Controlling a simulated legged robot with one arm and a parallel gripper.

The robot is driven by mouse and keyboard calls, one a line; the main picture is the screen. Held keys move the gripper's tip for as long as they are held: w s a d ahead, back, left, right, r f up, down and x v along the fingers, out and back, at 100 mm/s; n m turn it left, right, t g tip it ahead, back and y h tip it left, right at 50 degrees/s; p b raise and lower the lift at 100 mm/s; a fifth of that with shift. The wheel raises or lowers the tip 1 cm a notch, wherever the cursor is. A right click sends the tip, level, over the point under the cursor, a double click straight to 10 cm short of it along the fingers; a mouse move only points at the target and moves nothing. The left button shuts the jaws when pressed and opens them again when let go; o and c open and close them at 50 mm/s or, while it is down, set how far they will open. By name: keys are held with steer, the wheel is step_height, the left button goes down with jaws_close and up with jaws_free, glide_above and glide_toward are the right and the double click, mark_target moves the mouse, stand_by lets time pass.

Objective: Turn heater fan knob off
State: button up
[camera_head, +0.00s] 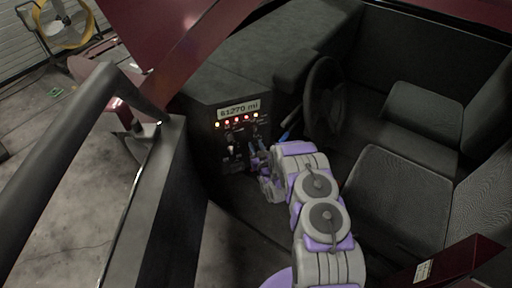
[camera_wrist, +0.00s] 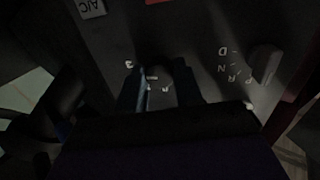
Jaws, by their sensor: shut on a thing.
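The dashboard panel (camera_head: 228,140) stands ahead of my arm, with a row of lit lamps and dark controls. My gripper (camera_head: 258,163) reaches the panel's lower right part. In the wrist view my gripper (camera_wrist: 160,76) has one finger on each side of a dark knob (camera_wrist: 157,66), shut on it. White marks, including a 3, are printed around this knob, which looks like the heater fan knob. The knob is dim and partly hidden between the fingers, so its pointer setting cannot be read.
A selector lever (camera_wrist: 265,62) beside P, R, N, D letters is right of the fingers. An A/C label (camera_wrist: 90,8) is at upper left.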

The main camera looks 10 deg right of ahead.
steer(key=n, duration=0.5)
steer(key=n+b, duration=0.1)
steer(key=n, duration=0.4)
steer(key=shift+n, duration=0.3)
steer(key=n+b, duration=0.2)
steer(key=n, duration=0.2)
steer(key=shift+f+n+y, duration=0.1)
steer(key=shift+n+y, duration=0.2)
steer(key=shift+n, duration=0.1)
steer(key=shift+f+n+b, duration=0.1)
steer(key=shift+n+b, duration=0.65)
steer(key=shift+n, duration=0.45)
steer(key=shift+n+b, duration=0.95)
steer(key=shift+n, duration=0.55)
steer(key=shift+s, duration=0.1)
steer(key=o, duration=0.8)
steer(key=shift+o, duration=1.2)
